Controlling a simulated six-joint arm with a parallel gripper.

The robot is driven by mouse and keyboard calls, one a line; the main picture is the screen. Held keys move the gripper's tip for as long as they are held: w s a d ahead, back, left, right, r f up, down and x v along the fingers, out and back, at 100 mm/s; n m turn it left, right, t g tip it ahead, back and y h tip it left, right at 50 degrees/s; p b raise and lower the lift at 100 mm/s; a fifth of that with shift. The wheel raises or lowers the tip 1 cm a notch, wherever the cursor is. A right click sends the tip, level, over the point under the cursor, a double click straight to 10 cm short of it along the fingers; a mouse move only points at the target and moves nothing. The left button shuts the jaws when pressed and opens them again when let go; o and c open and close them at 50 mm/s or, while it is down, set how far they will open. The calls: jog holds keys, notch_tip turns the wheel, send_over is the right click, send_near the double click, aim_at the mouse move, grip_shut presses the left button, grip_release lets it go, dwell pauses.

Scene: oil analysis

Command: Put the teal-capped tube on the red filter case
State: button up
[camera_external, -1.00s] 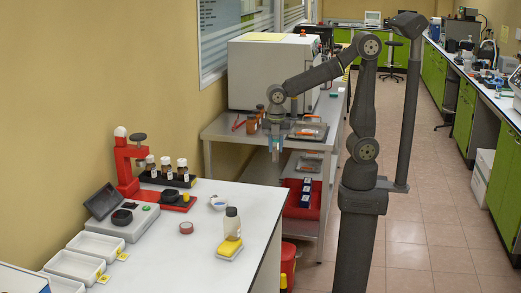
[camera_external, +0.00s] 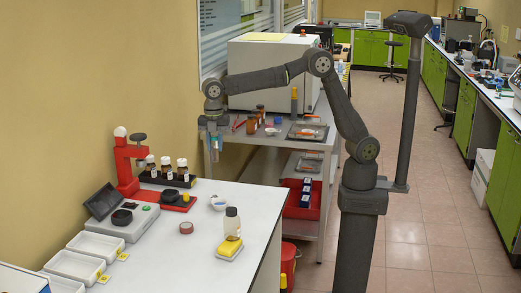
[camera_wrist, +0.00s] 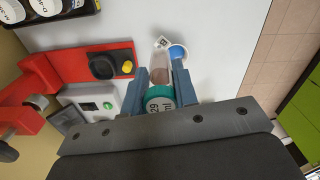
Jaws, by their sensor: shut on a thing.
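My gripper (camera_external: 213,153) is shut on the teal-capped tube, high above the back part of the white table. In the wrist view the tube's teal cap (camera_wrist: 160,92) with a white number label faces the camera, between the fingers. Its clear body with brownish contents points away below. A flat red piece (camera_wrist: 78,65) with a black round knob and a yellow button lies below and left of the tube in the wrist view. It also shows on the table in the external view (camera_external: 160,206). I cannot tell for sure that it is the filter case.
A red stand (camera_external: 125,165) and a black rack (camera_external: 166,180) of brown bottles stand at the table's back left.

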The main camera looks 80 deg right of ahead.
jog(key=w+a+f, duration=0.1)
jog(key=w+a, duration=0.1)
jog(key=a, duration=0.4)
jog(key=w+a+f, duration=0.1)
jog(key=w+a, duration=0.2)
jog(key=a, duration=0.3)
send_near(186, 225)
jog(key=shift+d+f, duration=0.1)
jog(key=shift+f, duration=1.25)
jog(key=o, duration=1)
jog(key=shift+f, duration=0.15)
jog(key=shift+r, duration=3.95)
jog(key=shift+f, duration=0.1)
